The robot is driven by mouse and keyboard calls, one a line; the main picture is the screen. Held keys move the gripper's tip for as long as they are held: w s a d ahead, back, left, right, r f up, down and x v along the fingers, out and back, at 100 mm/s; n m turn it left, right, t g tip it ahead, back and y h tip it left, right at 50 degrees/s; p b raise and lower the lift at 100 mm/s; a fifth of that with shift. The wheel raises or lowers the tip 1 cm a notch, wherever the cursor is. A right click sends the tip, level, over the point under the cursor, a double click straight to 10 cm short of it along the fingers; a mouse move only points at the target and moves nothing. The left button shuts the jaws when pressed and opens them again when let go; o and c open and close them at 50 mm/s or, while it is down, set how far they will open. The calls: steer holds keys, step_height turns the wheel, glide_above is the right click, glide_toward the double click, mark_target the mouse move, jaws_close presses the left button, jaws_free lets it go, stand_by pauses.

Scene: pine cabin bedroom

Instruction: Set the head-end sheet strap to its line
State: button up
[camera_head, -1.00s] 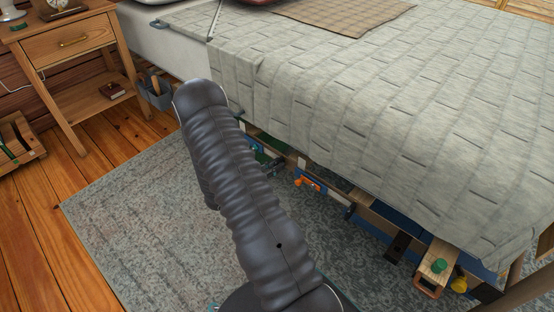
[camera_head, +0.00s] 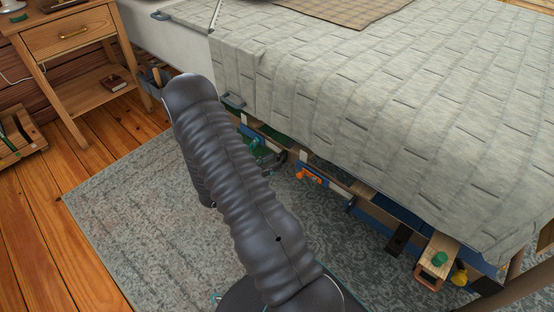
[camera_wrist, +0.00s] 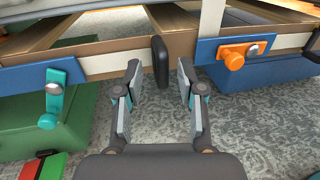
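In the wrist view a black upright tab (camera_wrist: 160,62) stands at the wooden bed rail (camera_wrist: 112,47), beside a pale band (camera_wrist: 115,62) running along that rail. I cannot tell for sure whether this tab belongs to the head-end sheet strap, and no setting line is clearly visible. My gripper (camera_wrist: 159,80) is open and empty, one finger on each side of the tab in the picture. Contact is not visible. In the head view my arm hides my gripper. A dark grey loop (camera_head: 233,101) shows at the bed's edge there.
In the wrist view a teal lever (camera_wrist: 51,100) hangs left and an orange knob (camera_wrist: 234,58) sits right, on blue plates. A green box (camera_wrist: 25,125) lies under the rail. The head view shows the quilted bed (camera_head: 380,110), nightstand (camera_head: 68,40) and grey rug (camera_head: 125,215).

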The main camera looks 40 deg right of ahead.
steer(key=a, duration=0.9)
steer(key=shift+w, duration=0.15)
steer(key=shift+a, duration=0.1)
steer(key=s+a+f+m+g+y, duration=0.1)
steer(key=s+f+m+g+y, duration=0.25)
steer(key=s, duration=0.35)
steer(key=s+a+r+m+g+y+p, duration=0.2)
steer(key=s+a+r+m+g+y, duration=0.1)
steer(key=s+a+r+m+y, duration=0.3)
steer(key=s+a+r+m+t+y+p, duration=0.1)
steer(key=a+r+m+t+y+p, duration=0.2)
steer(key=r, duration=0.7)
steer(key=s+a+r+m+t+y+p, duration=0.1)
steer(key=a+r+m+t+y, duration=0.3)
steer(key=r, duration=0.6)
steer(key=s+a+r+t+p, duration=0.1)
steer(key=s+r+t+p, duration=0.1)
steer(key=r, duration=0.7)
steer(key=s+a+r+m+t+y+p, duration=0.1)
steer(key=s+r+t+p, duration=0.1)
steer(key=r, duration=0.6)
steer(key=shift+s+r+t, duration=0.35)
steer(key=shift+t, duration=0.5)
